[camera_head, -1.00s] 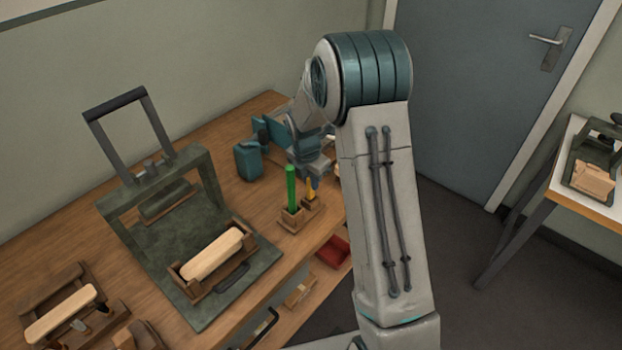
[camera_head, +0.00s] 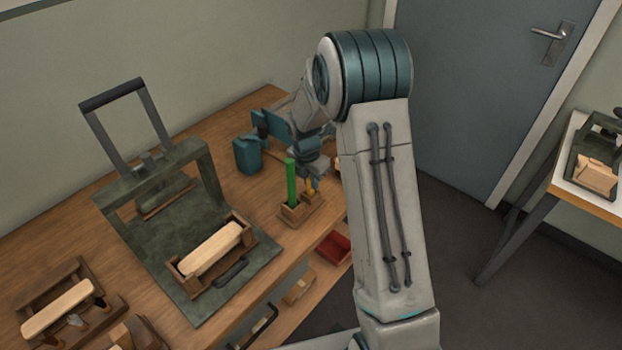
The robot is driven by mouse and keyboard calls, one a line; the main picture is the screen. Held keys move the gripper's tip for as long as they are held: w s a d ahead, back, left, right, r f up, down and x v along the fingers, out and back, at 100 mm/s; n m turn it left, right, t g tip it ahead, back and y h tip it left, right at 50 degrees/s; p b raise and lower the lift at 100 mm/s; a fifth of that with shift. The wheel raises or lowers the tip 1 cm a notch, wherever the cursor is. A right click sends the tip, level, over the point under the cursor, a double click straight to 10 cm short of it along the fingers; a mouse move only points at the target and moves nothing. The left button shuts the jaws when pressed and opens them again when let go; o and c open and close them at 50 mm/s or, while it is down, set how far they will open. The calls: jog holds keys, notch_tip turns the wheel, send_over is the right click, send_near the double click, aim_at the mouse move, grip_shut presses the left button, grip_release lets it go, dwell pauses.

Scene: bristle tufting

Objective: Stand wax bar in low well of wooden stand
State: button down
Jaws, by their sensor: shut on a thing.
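The small wooden stand (camera_head: 296,217) sits near the front edge of the bench, just left of my forearm. A tall green bar (camera_head: 291,183) stands upright in its left well. The yellow wax bar (camera_head: 309,187) is upright at the stand's low right well, just right of the green bar. My gripper (camera_head: 309,178) points down and is shut on the wax bar's upper part. The jaws are small and partly hidden by the wrist. I cannot tell whether the bar's foot touches the well floor.
A teal container (camera_head: 247,156) stands behind and left of the stand. A dark green press (camera_head: 150,215) holding a pale block (camera_head: 211,249) takes up the bench's left. A red tray (camera_head: 335,248) lies below the front edge. Free wood lies between press and stand.

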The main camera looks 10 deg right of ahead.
jog(key=shift+f, duration=0.3)
dwell(0.4)
jog(key=c, duration=0.9)
grip_release()
jog(key=shift+r, duration=0.1)
jog(key=shift+r+p, duration=2.45)
jog(key=shift+r, duration=1)
